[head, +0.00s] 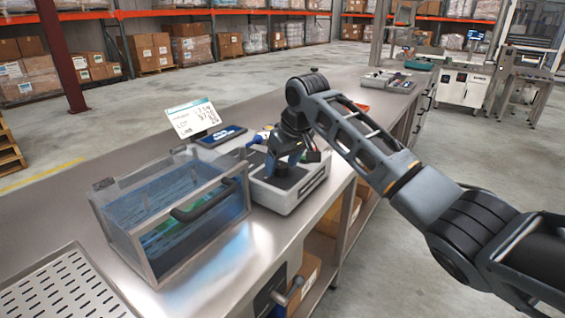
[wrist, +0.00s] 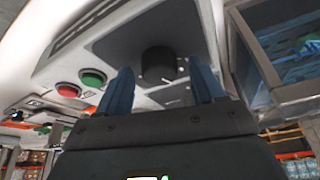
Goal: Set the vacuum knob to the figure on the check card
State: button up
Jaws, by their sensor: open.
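The vacuum knob (wrist: 158,64) is a round black knob with a pale mark on its edge, set on the dark panel of a light grey machine (head: 292,203). My gripper (head: 282,163) is over the machine's top, pointing down. In the wrist view its two blue fingers (wrist: 162,78) are apart, one to each side of the knob. I cannot tell whether they touch it. In the head view the gripper hides the knob. The white check card (head: 193,118) stands behind the machine; its handwritten figures are too small to read surely.
A red button (wrist: 68,89) and a green button (wrist: 93,77) sit beside the knob panel. A clear lidded box (head: 175,215) with a black handle stands close left of the machine. A blue-framed tablet-like item (head: 221,136) lies behind. A perforated tray (head: 62,292) is at front left.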

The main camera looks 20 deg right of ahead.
jog(key=a+v, duration=0.1)
jog(key=v, duration=0.6)
jog(key=shift+s+d+r, duration=0.2)
jog(key=shift+d+r, duration=0.15)
jog(key=shift+d, duration=0.2)
